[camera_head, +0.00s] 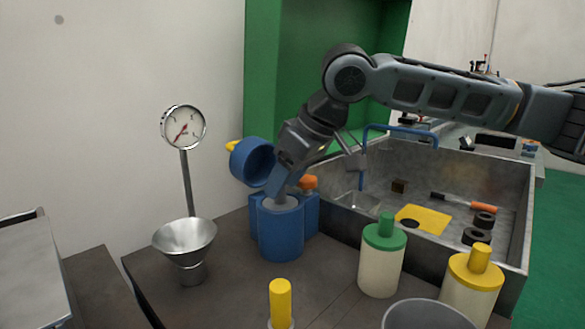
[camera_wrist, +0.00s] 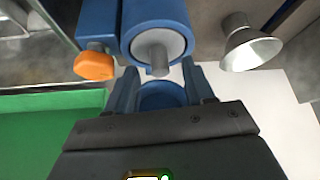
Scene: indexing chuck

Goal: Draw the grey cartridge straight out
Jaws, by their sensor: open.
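The grey cartridge (camera_wrist: 150,42) sits inside the round blue housing (camera_wrist: 130,20), with its grey stem (camera_wrist: 158,66) sticking out. In the head view the blue housing (camera_head: 281,235) stands on the bench, and a little of the grey cartridge shows at its mouth. A round blue cap (camera_head: 254,162) stands swung open above the housing. An orange knob (camera_wrist: 95,65) is on the housing's side. My gripper (camera_wrist: 160,75) is open, its fingers either side of the stem's end in the wrist view. I cannot tell whether they touch it. My gripper (camera_head: 279,188) is just above the housing in the head view.
A metal funnel (camera_head: 185,240) and a dial gauge (camera_head: 184,127) stand left of the housing. A green-capped cartridge (camera_head: 382,258) and a yellow-capped cartridge (camera_head: 471,285) stand to the right. A grey metal tray (camera_head: 505,175) with tools and black rings lies behind them.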

